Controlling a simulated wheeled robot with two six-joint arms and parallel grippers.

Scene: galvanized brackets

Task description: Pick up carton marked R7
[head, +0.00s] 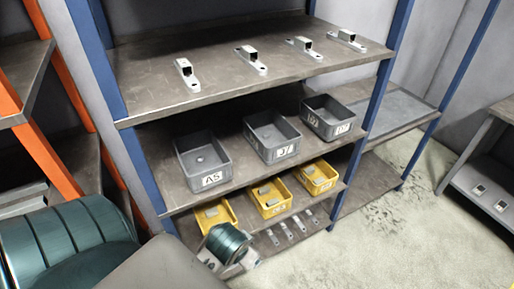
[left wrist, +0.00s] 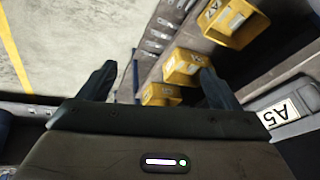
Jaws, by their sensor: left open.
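No label clearly reads R7. Three grey bins stand on the middle shelf: the left one (head: 203,160) is marked A5, the middle one (head: 271,137) seems to end in 7, and the right one's label (head: 328,117) is unclear. My right gripper is not in view.
Several metal brackets stand on the top shelf (head: 150,92), and small ones lie in front of the yellow bins. Blue posts (head: 377,95) bound the rack. An orange rack stands at left, another shelf (head: 489,180) at right. The floor (head: 400,235) between is clear.

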